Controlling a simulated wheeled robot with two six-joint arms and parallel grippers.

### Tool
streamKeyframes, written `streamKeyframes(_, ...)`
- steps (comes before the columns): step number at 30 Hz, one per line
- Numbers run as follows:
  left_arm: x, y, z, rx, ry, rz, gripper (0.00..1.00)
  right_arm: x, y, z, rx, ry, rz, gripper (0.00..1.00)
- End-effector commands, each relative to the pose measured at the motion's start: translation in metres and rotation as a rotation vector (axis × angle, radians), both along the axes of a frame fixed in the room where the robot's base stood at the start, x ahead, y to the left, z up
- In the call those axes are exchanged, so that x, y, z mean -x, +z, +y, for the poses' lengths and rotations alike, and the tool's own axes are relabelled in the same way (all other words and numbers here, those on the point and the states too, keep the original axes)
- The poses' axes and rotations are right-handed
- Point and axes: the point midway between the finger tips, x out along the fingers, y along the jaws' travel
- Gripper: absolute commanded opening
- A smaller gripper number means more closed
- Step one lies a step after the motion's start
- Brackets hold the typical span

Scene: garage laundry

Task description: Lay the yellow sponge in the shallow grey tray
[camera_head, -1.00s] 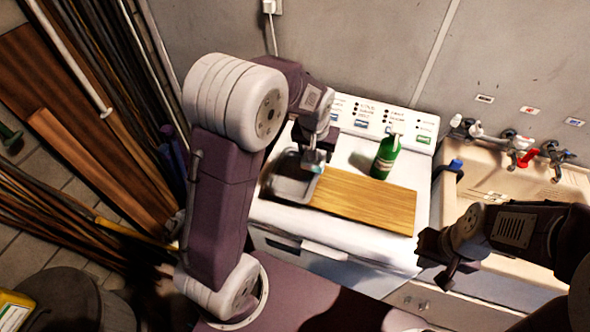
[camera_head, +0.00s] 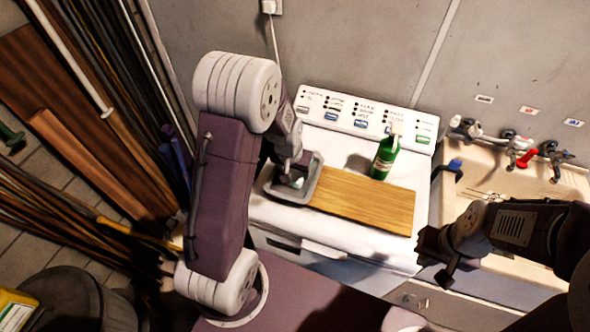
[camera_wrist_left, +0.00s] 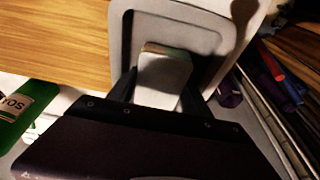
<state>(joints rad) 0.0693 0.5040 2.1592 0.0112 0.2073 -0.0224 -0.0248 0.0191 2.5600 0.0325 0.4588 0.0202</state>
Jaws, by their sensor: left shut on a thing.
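The shallow grey tray (camera_head: 313,182) sits at the left end of the wooden board on the white machine. My left gripper (camera_head: 293,182) is down over the tray's inside, pointing into it. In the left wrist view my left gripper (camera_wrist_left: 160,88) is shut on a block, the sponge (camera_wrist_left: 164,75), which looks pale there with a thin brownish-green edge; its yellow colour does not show. The tray's rim (camera_wrist_left: 222,72) surrounds it in that view. I cannot tell whether the sponge touches the tray floor. My right gripper (camera_head: 437,262) hangs empty in front of the sink; its jaw opening is unclear.
A green bottle (camera_head: 385,157) stands behind the wooden board (camera_head: 365,205), which is otherwise bare. The machine's control panel (camera_head: 350,117) rises behind. A sink with taps (camera_head: 515,150) is at right, and long poles and planks (camera_head: 90,110) lean at left.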

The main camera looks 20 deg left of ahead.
Motion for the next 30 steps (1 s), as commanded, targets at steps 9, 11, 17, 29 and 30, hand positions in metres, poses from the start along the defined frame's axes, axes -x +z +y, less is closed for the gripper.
streamKeyframes(9,0.0,-0.003,0.0,0.0,0.0,0.0,0.67,0.0,-0.002,0.0,0.0,0.0,0.0,0.0)
streamKeyframes(11,0.0,-0.003,0.0,0.0,0.0,0.0,0.67,0.0,-0.002,0.0,0.0,0.0,0.0,0.0)
streamKeyframes(17,0.0,0.0,0.0,0.0,0.0,-0.001,0.67,0.0,0.0,0.0,0.0,0.0,0.0,0.0)
streamKeyframes(29,0.016,0.067,-0.001,0.0,0.0,-0.007,0.67,0.0,0.001,0.0,0.0,0.0,0.0,0.0)
streamKeyframes(30,0.018,0.075,-0.001,0.0,0.0,-0.007,0.67,0.0,0.002,0.0,0.0,0.0,0.0,0.0)
